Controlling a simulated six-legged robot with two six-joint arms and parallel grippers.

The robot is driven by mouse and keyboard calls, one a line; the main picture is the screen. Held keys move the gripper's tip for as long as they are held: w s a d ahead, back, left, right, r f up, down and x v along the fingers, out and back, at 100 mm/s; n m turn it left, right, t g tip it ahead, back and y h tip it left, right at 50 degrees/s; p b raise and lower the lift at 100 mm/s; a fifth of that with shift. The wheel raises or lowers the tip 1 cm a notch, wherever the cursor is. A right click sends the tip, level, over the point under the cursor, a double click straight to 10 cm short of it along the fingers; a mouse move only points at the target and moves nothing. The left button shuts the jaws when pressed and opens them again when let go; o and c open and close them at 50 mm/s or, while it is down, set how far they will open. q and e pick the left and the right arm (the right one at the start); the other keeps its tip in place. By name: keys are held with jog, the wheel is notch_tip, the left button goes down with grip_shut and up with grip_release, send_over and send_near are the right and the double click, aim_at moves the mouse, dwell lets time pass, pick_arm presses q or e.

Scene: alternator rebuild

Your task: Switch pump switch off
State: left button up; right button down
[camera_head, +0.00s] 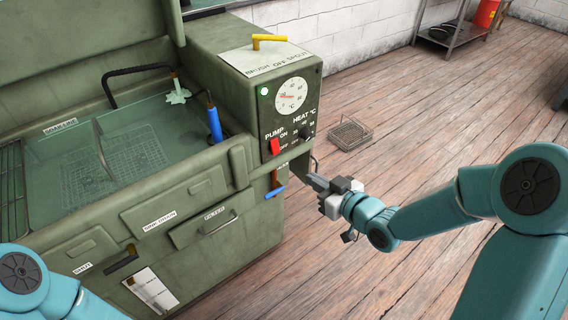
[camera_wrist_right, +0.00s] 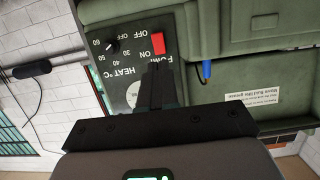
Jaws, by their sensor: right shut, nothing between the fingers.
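The pump switch (camera_head: 274,146) is a small red rocker on the end panel of the green parts washer, beside the ON and OFF marks. It also shows in the right wrist view (camera_wrist_right: 158,43), where the panel appears upside down. I cannot tell which way the rocker is tipped. A small lamp (camera_head: 264,91) on the panel glows pale green. My right gripper (camera_head: 312,181) is shut and empty, below and to the right of the switch in the head view. Its fingertips (camera_wrist_right: 155,70) appear close to the switch in the wrist view, apparently not touching. My left gripper is out of view.
The heat knob (camera_head: 305,132) and dial (camera_head: 291,95) share the panel. A yellow handle (camera_head: 269,39) sits on top. A blue lever (camera_head: 275,192) sticks out below. A wire basket (camera_head: 350,134) lies on the floor, which is otherwise clear nearby.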

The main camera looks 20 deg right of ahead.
aim_at(275, 146)
jog(key=shift+a, duration=0.1)
jog(key=x, duration=1.4)
jog(key=shift+r, duration=0.1)
